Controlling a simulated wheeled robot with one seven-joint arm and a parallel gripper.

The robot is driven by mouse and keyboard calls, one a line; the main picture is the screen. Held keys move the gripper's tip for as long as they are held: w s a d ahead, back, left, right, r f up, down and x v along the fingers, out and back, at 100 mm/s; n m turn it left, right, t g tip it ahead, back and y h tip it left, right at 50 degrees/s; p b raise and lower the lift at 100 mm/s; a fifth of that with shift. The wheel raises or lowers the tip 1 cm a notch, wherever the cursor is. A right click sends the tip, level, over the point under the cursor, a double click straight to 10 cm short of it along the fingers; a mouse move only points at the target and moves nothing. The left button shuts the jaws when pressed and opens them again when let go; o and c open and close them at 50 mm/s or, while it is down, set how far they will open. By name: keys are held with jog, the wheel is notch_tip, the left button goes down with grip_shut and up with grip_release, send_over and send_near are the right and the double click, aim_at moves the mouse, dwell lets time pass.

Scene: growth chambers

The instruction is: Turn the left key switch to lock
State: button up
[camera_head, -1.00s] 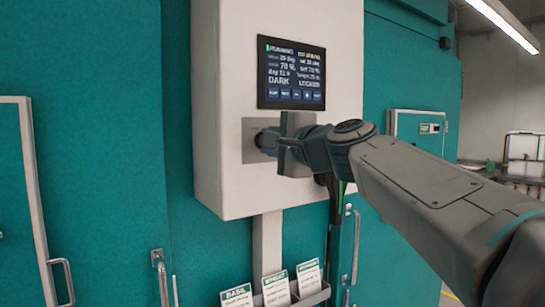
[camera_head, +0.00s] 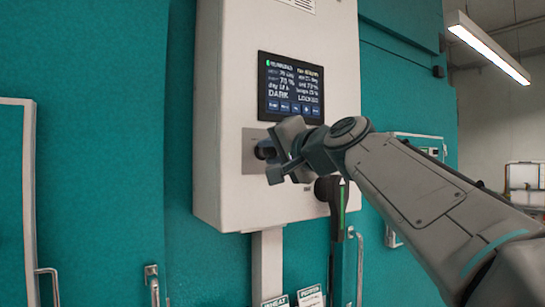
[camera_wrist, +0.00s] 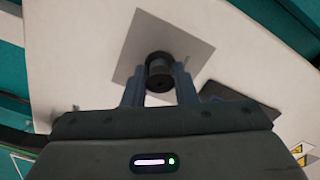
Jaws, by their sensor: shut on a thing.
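The key switch is a dark round knob (camera_wrist: 159,72) on a square grey metal plate (camera_wrist: 140,50) in the wrist view. The plate (camera_head: 250,158) also shows in the head view, on the front of a white control box (camera_head: 225,100). My gripper (camera_wrist: 159,80) is shut on the knob, with one finger on each side of it. In the head view my gripper (camera_head: 268,158) is rolled to a slant and hides most of the switch. The key's exact angle cannot be made out.
A dark display (camera_head: 290,87) sits above the switch; its large words seem to read DARK and LOCKED. A black handle with a green stripe (camera_head: 336,205) is below right. Label cards (camera_head: 310,296) stand below the box. Teal doors flank it.

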dwell(0.4)
jog(key=o, duration=1)
jog(key=shift+s, duration=0.1)
jog(key=b+v, duration=0.2)
jog(key=v, duration=1.1)
jog(key=shift+s+d+b, duration=0.2)
jog(key=shift+d+b, duration=0.05)
jog(key=shift+b, duration=0.15)
